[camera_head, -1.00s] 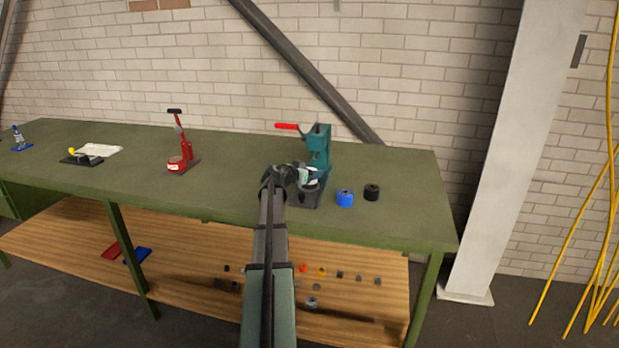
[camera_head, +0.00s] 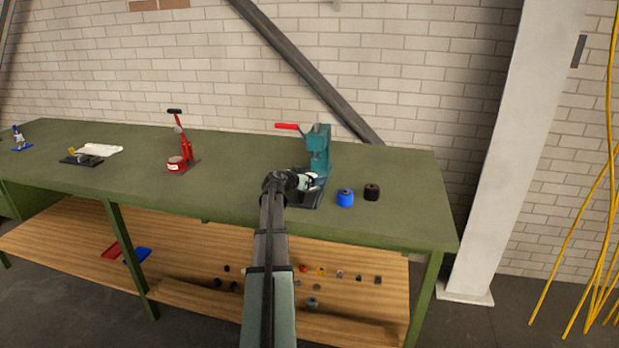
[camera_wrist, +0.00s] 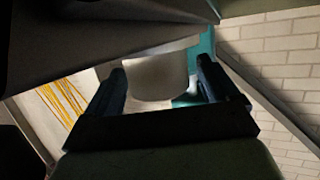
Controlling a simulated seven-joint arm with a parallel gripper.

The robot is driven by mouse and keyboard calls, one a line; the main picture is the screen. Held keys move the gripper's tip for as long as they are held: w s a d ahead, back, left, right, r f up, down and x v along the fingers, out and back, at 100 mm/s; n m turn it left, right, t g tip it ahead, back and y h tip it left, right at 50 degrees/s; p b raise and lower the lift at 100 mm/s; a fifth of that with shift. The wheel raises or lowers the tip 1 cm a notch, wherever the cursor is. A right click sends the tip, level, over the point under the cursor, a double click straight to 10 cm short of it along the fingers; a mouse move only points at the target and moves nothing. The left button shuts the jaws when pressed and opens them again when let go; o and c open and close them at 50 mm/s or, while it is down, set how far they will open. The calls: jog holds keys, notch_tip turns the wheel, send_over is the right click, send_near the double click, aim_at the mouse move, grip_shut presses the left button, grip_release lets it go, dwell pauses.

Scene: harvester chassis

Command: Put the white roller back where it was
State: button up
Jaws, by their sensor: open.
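The white roller (camera_wrist: 158,78) shows in the wrist view between the two dark fingers of my gripper (camera_wrist: 163,66). The fingers are open, one on each side of it, and gaps show beside the roller. In the head view my gripper (camera_head: 303,181) is at the teal press (camera_head: 319,150) with the red handle, low over its dark base (camera_head: 308,199). The roller is mostly hidden there by the gripper, with only small white patches showing. I cannot tell what the roller rests on.
A blue roller (camera_head: 345,198) and a black roller (camera_head: 372,192) stand on the green bench (camera_head: 235,185) just right of the press. A red press (camera_head: 180,160) stands further left. The bench between the two presses is clear. Several small parts lie on the lower shelf.

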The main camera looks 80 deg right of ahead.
jog(key=shift+o, duration=0.2)
jog(key=v, duration=1.3)
jog(key=shift+a+r, duration=0.3)
jog(key=shift+r, duration=0.1)
jog(key=shift+w, duration=0.1)
jog(key=s+d+r+t+y, duration=0.3)
jog(key=d+r+t+y, duration=0.1)
jog(key=d+r+y, duration=0.5)
jog(key=shift+t+y, duration=0.3)
jog(key=shift+y, duration=0.3)
jog(key=x, duration=0.3)
jog(key=a+x, duration=0.1)
jog(key=x, duration=0.4)
jog(key=shift+f, duration=0.6)
jog(key=shift+s+x, duration=0.2)
jog(key=shift+x, duration=1.1)
jog(key=shift+s+x, duration=0.2)
jog(key=shift+x, duration=1.1)
jog(key=shift+d+r, duration=0.15)
jog(key=shift+d, duration=0.05)
jog(key=shift+c, duration=0.5)
jog(key=c, duration=1.1)
